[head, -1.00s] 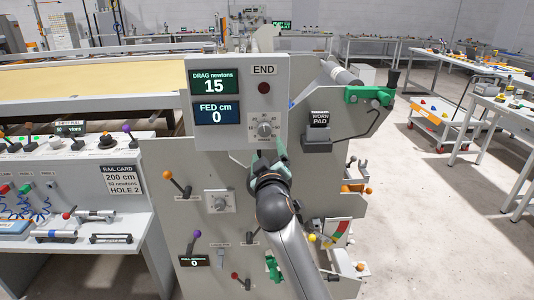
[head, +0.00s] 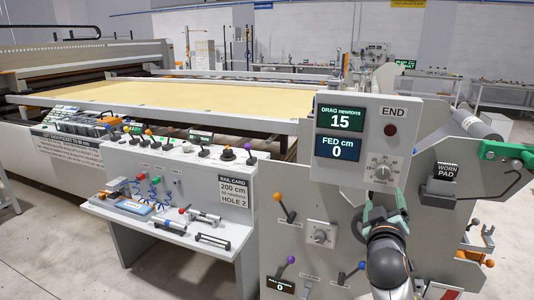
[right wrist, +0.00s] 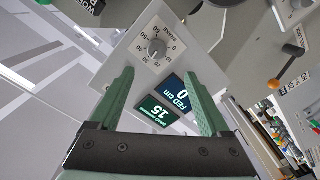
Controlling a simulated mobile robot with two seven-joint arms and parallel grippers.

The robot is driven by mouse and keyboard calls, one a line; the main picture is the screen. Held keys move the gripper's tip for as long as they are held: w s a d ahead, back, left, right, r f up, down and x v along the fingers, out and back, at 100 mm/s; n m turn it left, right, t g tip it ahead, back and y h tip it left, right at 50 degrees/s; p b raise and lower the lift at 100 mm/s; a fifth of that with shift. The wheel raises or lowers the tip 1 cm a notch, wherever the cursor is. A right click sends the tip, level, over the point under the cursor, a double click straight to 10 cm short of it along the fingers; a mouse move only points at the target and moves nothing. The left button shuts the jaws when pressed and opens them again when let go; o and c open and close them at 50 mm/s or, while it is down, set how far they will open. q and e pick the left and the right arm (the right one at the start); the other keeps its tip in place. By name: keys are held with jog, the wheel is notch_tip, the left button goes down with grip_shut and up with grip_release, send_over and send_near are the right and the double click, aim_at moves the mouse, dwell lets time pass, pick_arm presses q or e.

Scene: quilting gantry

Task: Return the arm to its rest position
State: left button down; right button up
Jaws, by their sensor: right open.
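My right arm reaches up from the bottom right of the head view. Its green-fingered gripper (head: 382,205) is just below the dial (head: 383,170) on the END panel (head: 349,108). In the right wrist view the gripper (right wrist: 158,73) is open, with nothing between its fingers. The dial (right wrist: 157,48) and panel face (right wrist: 132,62) lie beyond the fingertips, apparently clear of them. The panel displays read drag 15 newtons (head: 340,119) and fed 0 cm (head: 338,148). My left gripper is not in view.
Levers with orange (head: 277,197) and purple (head: 291,260) knobs stand out from the end frame, near my arm. A console (head: 170,160) with knobs and a tool shelf is to the left. A long yellow bed (head: 190,97) lies behind. Open floor (head: 60,262) shows at bottom left.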

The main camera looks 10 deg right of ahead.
jog(key=s+a+f+n+g+y, duration=0.1)
jog(key=s+a+f+y, duration=0.15)
jog(key=f, duration=0.55)
jog(key=s+a+f+g+y, duration=0.1)
jog(key=s+a+f+y, duration=0.2)
jog(key=f, duration=0.4)
jog(key=s+a+f+n+y, duration=0.1)
jog(key=s+a+f+y, duration=0.2)
jog(key=f, duration=0.5)
jog(key=s+a+f+g+y, duration=0.1)
jog(key=s+a+f, duration=0.2)
jog(key=s+f, duration=0.2)
jog(key=s+a+f+m+g+y, duration=0.1)
jog(key=s+a+f, duration=0.3)
jog(key=s, duration=0.5)
jog(key=s+a+f+g+y+p, duration=0.1)
jog(key=s+a+f+g, duration=0.1)
jog(key=s+f, duration=0.3)
jog(key=shift+s+a+f+m, duration=0.4)
jog(key=shift+s+a, duration=0.5)
jog(key=shift+s, duration=0.2)
